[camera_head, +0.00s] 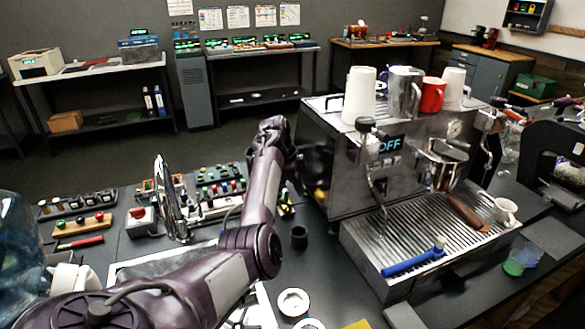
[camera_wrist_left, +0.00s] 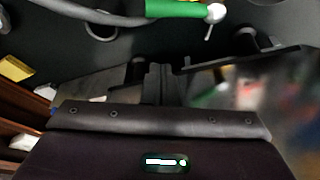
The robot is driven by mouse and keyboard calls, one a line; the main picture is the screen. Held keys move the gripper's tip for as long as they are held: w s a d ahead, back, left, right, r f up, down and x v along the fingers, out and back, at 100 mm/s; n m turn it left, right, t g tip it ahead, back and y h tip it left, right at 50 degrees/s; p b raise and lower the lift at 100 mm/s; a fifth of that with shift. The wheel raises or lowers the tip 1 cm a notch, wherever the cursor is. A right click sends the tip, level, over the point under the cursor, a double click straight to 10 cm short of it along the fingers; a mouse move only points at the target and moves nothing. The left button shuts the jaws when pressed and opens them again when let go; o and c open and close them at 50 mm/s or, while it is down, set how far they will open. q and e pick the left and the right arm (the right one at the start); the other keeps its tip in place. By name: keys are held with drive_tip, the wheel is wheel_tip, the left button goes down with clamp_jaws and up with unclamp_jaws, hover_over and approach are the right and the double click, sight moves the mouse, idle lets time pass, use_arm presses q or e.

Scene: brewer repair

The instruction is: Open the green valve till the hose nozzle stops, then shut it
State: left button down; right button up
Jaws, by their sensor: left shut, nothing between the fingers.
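A green valve handle (camera_wrist_left: 178,8) lies at the top of the left wrist view, with a pale rounded end (camera_wrist_left: 215,13) beside it. A grey hose (camera_wrist_left: 85,14) curves in from the upper left towards the green part. I cannot tell where the hose nozzle is. My left gripper (camera_wrist_left: 158,78) is shut and empty, a little below the green handle in that view and apart from it. In the head view my left arm reaches to the left side of the espresso machine (camera_head: 330,155), and the fingertips and the valve are hidden there. My right gripper is not in view.
The machine's display (camera_head: 390,144) reads OFF. Cups and a pitcher (camera_head: 403,95) stand on its top. A blue-handled tool (camera_head: 412,262) lies on the drip tray. Racks of small parts (camera_head: 75,204) stand left of my arm.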

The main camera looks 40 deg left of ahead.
use_arm(q)
drive_tip(key=s+a+f+p, duration=0.2)
drive_tip(key=shift+a+f, duration=0.1)
drive_tip(key=shift+a, duration=0.3)
drive_tip(key=shift+s+a+m, duration=0.15)
drive_tip(key=shift+m, duration=0.15)
